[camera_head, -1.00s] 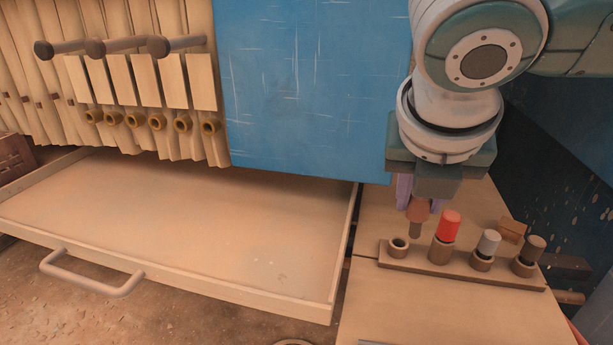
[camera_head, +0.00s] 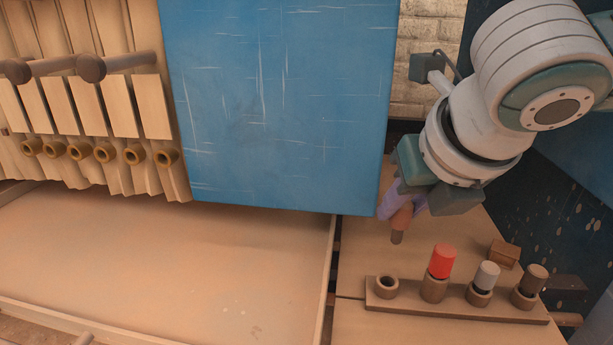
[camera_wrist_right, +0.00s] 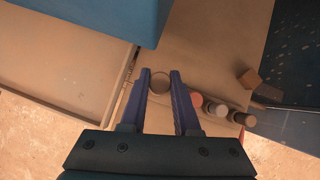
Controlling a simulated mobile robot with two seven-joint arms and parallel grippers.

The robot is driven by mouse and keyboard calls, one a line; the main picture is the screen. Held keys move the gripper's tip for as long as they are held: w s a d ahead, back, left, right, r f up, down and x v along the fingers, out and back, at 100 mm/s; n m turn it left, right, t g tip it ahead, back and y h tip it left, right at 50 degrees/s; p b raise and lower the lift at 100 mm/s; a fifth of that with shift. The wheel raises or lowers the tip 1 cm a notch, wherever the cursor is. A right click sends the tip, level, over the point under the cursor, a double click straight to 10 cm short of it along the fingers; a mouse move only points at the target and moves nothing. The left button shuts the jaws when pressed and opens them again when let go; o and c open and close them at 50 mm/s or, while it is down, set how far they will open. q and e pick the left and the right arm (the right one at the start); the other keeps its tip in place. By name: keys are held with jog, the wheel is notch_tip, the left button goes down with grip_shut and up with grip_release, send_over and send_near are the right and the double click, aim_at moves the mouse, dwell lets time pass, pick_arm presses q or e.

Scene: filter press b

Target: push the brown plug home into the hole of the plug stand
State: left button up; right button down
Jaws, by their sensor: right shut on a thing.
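My right gripper (camera_head: 402,207) is shut on the brown plug (camera_head: 399,224), which hangs tilted, narrower dark end down. In the right wrist view, the round top of the brown plug (camera_wrist_right: 160,83) shows between the two fingers (camera_wrist_right: 160,76). The plug stand (camera_head: 409,297) is a long brown bar with a row of round sockets. Its leftmost hole (camera_head: 387,284) is empty. The plug is above and behind this hole in the head view, clear of it. The inside of the hole is dark. My left gripper is not in view.
The other sockets hold a red plug (camera_head: 442,261), a grey plug (camera_head: 487,274) and a dark brown plug (camera_head: 535,278). A small wooden block (camera_head: 504,253) lies behind them. A blue panel (camera_head: 275,100) stands to the left, above a wide shallow tray (camera_head: 326,290).

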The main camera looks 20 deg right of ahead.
aim_at(398, 241)
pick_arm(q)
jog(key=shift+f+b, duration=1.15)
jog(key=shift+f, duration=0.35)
pick_arm(e)
jog(key=shift+f, duration=2.85)
pick_arm(q)
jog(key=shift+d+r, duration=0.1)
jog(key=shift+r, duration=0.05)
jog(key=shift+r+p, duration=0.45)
jog(key=shift+p, duration=0.15)
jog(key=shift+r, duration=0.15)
pick_arm(e)
jog(key=shift+p, duration=0.3)
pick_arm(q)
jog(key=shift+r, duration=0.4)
